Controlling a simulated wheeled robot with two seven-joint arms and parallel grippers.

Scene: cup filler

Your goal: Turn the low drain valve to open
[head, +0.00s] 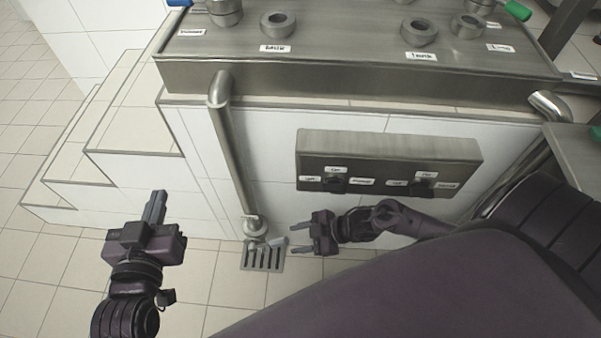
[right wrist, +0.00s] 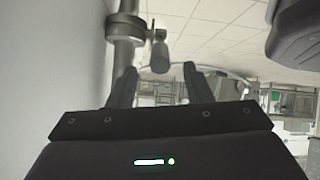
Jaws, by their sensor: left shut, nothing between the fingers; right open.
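The low drain valve (head: 254,228) sits at the foot of a vertical steel pipe (head: 232,150), just above a floor drain grate (head: 262,262). In the right wrist view the valve body (right wrist: 125,28) is on the pipe, and its grey handle (right wrist: 160,55) sticks out sideways. My right gripper (head: 294,238) is open, just right of the valve with its fingers pointing left. In the wrist view the handle appears between and beyond its fingertips (right wrist: 160,75); I cannot tell if they touch. My left gripper (head: 157,202) is shut and empty, left of the pipe.
A steel control box (head: 390,143) with two dark knobs and labels is on the tiled wall above my right gripper. A steel counter (head: 345,80) with round fittings is above. Tiled steps (head: 110,150) stand at left. The floor around my left gripper is clear.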

